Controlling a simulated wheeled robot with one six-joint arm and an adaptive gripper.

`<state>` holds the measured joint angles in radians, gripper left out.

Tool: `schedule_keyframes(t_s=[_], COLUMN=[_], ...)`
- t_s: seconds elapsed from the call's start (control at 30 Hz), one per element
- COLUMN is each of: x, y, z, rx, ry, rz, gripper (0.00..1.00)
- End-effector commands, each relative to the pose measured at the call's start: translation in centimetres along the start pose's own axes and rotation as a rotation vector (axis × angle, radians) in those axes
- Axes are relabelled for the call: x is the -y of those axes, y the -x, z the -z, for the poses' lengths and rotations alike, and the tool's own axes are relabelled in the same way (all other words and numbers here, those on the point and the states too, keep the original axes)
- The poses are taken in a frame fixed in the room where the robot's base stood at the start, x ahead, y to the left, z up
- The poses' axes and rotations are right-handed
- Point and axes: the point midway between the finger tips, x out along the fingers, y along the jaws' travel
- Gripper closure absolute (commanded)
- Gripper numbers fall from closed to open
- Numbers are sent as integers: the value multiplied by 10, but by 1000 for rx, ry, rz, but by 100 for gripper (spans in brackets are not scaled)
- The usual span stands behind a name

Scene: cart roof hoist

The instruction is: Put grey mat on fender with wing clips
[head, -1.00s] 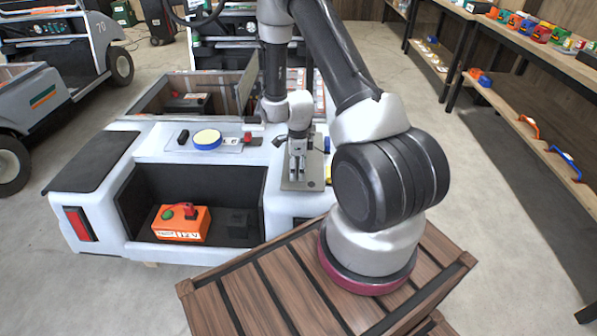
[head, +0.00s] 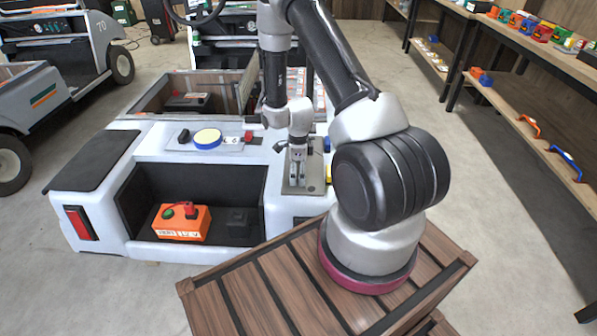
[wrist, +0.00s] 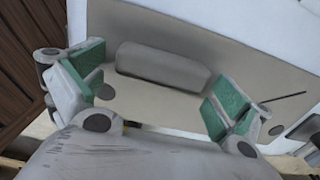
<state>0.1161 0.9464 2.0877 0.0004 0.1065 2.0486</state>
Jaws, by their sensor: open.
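The grey mat (head: 291,189) lies flat on the cart's right fender, partly hidden by my arm in the head view. In the wrist view the mat (wrist: 150,103) fills much of the picture, with a raised grey grip block (wrist: 163,63) on it. My gripper (head: 298,178) is over the mat. In the wrist view my gripper (wrist: 160,88) is open, its green-padded fingers apart at either side of the block. Contact with the block cannot be told. The left fender carries a dark mat (head: 92,160). I cannot make out wing clips for certain.
An orange box (head: 182,221) lies in the open compartment below. A wooden crate (head: 262,289) stands in front. Shelves with coloured items (head: 540,30) line the right; floor between is clear.

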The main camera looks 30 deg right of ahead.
Motion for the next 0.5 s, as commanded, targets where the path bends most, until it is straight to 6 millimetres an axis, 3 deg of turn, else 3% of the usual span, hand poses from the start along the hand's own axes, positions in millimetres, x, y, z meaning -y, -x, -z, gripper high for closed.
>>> schedule_keyframes(t_s=[0.17,0.5], x=[1,1], y=[14,88], z=[-1,-1], rx=[2,2], ry=[0,0], rz=[3,4], gripper=[0,0])
